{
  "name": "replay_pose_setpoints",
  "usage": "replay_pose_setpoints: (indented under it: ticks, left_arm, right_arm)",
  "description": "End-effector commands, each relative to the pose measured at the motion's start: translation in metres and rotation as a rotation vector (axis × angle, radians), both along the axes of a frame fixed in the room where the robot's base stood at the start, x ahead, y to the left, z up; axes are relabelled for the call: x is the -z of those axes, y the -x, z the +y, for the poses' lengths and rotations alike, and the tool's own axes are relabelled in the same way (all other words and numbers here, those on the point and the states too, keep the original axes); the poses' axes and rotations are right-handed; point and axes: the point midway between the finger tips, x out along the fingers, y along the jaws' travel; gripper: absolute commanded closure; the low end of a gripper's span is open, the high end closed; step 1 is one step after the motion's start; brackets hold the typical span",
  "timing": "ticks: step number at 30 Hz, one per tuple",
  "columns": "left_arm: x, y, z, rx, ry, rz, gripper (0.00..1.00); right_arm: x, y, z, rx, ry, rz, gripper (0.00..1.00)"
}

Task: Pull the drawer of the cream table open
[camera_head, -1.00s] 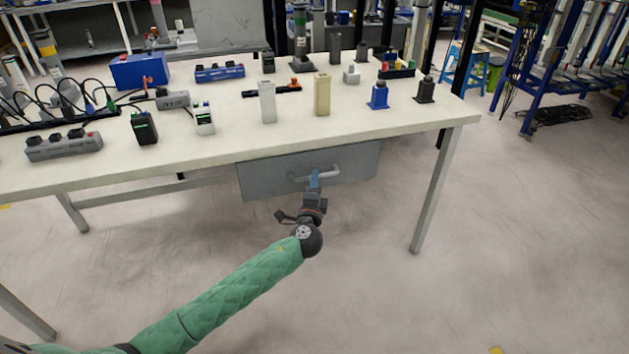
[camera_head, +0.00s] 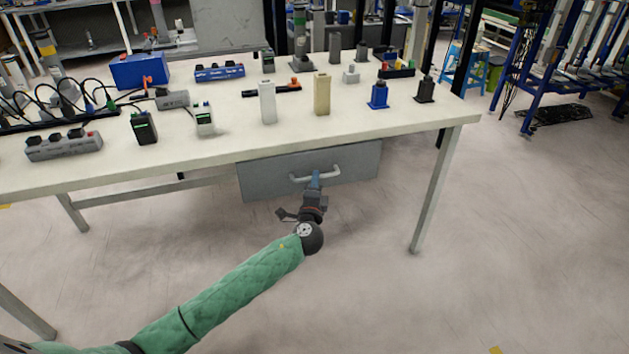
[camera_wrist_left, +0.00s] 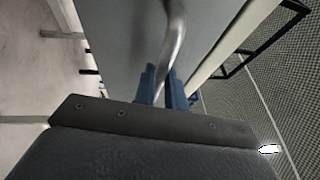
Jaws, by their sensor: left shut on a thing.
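The cream table (camera_head: 240,140) stands across the middle of the head view. Its grey drawer (camera_head: 262,180) hangs under the front edge and looks closed or nearly so. A silver bar handle (camera_head: 333,170) is on the drawer front. My left gripper (camera_head: 315,178) reaches it from below and in front, with its blue fingers at the handle. In the left wrist view the fingers (camera_wrist_left: 163,85) are shut on the handle (camera_wrist_left: 175,40), one on each side of it, and the drawer front (camera_wrist_left: 120,40) lies just beyond. My right gripper is not in view.
The tabletop carries several small items, including a blue box (camera_head: 140,70), a power strip (camera_head: 65,146) and a tan block (camera_head: 322,95). A table leg (camera_head: 432,190) stands right of the drawer. The floor (camera_head: 480,270) in front is clear.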

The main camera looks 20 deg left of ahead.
Motion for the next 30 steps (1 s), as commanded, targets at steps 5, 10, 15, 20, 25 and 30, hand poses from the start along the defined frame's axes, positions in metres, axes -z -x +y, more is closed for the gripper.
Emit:
replay_pose_setpoints:
  ticks: [5,10,15,20,25,30]
  left_arm:
    - [0.002,0.02,-0.013,0.0,0.003,0.003,1.0]
    - [0.002,0.053,-0.036,0.0,0.005,0.003,1.0]
    - [0.003,0.092,-0.062,0.001,0.005,0.005,1.0]
    - [0.003,0.127,-0.085,0.0,0.004,0.004,1.0]
    - [0.003,0.159,-0.107,0.0,0.004,0.004,1.0]
    - [0.003,0.183,-0.123,0.0,0.003,0.004,1.0]
  right_arm:
    - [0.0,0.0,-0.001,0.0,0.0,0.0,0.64]
    - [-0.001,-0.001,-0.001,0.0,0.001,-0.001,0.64]
    - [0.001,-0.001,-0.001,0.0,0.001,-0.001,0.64]
    - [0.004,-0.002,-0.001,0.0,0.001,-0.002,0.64]
    - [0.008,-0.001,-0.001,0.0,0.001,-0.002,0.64]
    - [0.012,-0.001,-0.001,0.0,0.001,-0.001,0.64]
